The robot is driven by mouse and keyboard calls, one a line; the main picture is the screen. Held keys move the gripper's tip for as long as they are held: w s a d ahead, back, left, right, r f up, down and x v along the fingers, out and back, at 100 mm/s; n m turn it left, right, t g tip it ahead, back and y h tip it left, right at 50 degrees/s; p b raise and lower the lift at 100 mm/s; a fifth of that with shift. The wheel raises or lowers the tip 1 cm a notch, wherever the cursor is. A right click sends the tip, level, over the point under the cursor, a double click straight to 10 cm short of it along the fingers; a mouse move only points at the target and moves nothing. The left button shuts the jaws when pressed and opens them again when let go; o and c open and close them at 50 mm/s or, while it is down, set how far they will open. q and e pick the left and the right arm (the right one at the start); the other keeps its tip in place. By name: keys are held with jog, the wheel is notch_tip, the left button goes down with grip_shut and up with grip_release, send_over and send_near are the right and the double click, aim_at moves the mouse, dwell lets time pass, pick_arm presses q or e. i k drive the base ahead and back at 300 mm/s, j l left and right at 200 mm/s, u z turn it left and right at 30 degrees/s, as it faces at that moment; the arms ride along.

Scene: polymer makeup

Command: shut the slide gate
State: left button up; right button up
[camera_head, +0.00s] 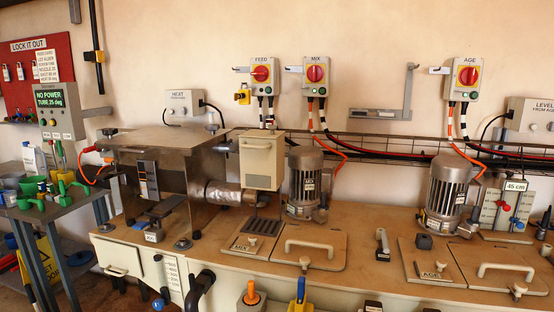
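I cannot tell for sure which part is the slide gate. A cream feed box (262,160) with a small handle stands beside the steel hopper housing (165,145), joined to it by a short metal pipe (222,194). Below the feed box is a dark slotted grate (264,226) in the bench top. A small dark bracket with a plate (148,180) is on the housing's open front. Whether any of these is a gate, and whether it is open, does not show. Neither of my grippers is in view.
Two grey motors (304,183) (446,190) stand on the wooden bench (362,239). Handled lids (309,250) lie in its top. Red switches (317,73) hang on the wall. A side table (55,208) with green and blue items stands left. An orange-topped handle (251,293) rises at the front.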

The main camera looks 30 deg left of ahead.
aim_at(171, 202)
jog(key=u, duration=1.65)
